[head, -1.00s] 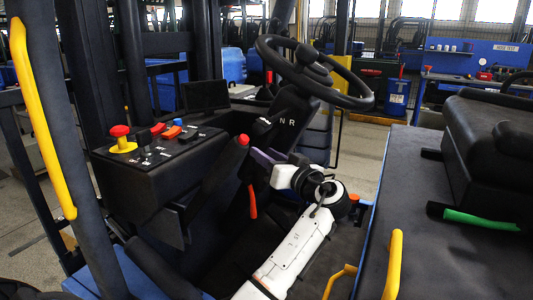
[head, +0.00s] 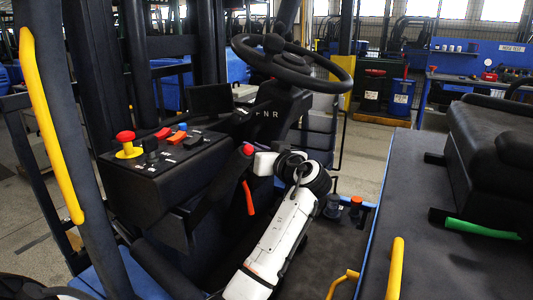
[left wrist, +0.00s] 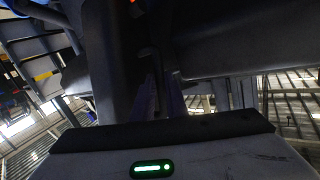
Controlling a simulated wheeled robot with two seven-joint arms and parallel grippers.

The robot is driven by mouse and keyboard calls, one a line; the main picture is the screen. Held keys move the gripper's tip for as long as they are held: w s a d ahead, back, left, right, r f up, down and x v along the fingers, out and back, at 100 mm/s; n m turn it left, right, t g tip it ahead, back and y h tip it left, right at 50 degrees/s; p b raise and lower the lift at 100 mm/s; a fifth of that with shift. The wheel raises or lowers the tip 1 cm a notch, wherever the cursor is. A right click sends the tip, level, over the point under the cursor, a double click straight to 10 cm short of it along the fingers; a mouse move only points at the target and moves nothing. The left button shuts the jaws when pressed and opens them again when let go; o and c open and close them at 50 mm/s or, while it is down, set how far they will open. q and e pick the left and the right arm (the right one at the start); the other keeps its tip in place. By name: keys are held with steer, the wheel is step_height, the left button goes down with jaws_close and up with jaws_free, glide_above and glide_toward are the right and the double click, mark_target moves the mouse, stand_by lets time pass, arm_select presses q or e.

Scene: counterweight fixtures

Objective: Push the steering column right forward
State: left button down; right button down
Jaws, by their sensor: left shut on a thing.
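The steering column (head: 280,108) stands in the middle of the head view, with the black steering wheel (head: 292,62) on top and the letters F N R on its side. It leans toward the dash at the left. My white left arm reaches up from the bottom to just below the column. In the left wrist view my left gripper's purple fingers (left wrist: 161,98) are close together at a thin dark hooked lever (left wrist: 149,62), beside the broad dark column housing. The fingertips are hidden in the head view. My right gripper is in neither view.
A console (head: 165,165) with a red mushroom button (head: 126,136) is at the left. A red-topped lever (head: 247,150) stands close to my left gripper. The black seat (head: 490,150) is at the right, with yellow grab bars (head: 395,270) near the bottom.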

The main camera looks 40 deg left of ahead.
arm_select(q)
steer(key=shift+a+r, duration=0.15)
steer(key=shift+a, duration=0.1)
steer(key=c, duration=1.8)
jaws_free()
steer(key=shift+o, duration=0.2)
steer(key=shift+d, duration=0.15)
steer(key=b+v, duration=0.2)
steer(key=v, duration=0.8)
steer(key=shift+s, duration=0.15)
steer(key=shift+c, duration=0.3)
